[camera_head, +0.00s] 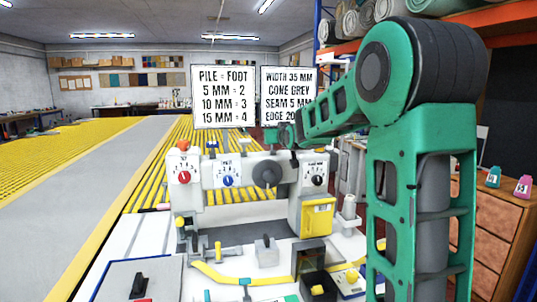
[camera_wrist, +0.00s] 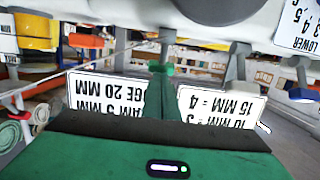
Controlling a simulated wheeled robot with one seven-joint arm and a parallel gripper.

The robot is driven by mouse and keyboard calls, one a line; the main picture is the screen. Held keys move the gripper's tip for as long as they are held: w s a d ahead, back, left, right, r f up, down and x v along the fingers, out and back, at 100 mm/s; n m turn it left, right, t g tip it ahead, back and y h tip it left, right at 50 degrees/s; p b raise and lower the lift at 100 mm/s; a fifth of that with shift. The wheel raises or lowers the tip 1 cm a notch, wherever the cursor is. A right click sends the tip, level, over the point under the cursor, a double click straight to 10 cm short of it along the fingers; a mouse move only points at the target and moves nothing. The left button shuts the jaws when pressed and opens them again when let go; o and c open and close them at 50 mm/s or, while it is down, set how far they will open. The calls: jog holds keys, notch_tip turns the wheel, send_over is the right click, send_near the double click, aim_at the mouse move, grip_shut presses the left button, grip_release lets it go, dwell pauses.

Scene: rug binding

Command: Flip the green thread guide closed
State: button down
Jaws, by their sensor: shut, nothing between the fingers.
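The green thread guide (camera_wrist: 160,67) shows in the upside-down wrist view as a small green piece at the end of a grey post on the machine. My gripper (camera_wrist: 160,85) is shut and empty, its green fingers pointing at the guide and partly covering it. In the head view my gripper (camera_head: 280,136) is just above the top of the white machine (camera_head: 250,170), right of its middle. Green parts overlap there, so I cannot tell guide from fingers, whether they touch, or how far the guide is turned.
Two white sign boards (camera_head: 224,97) stand behind the machine. A blue piece (camera_head: 212,144) sits on the machine's top at left. Dials, a yellow panel (camera_head: 317,218) and small table fittings are in front. A wooden drawer unit (camera_head: 495,215) stands at right.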

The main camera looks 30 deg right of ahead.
jog(key=shift+w+r, duration=0.15)
jog(key=shift+w, duration=0.15)
jog(key=shift+w+d+r, duration=0.1)
jog(key=shift+d+r, duration=0.05)
jog(key=shift+r, duration=0.05)
dwell(0.4)
jog(key=shift+a, duration=0.25)
jog(key=shift+a, duration=0.15)
jog(key=s+a+r, duration=0.2)
jog(key=s+r, duration=0.5)
jog(key=s, duration=0.4)
jog(key=shift+s+a, duration=0.35)
jog(key=shift+f, duration=0.15)
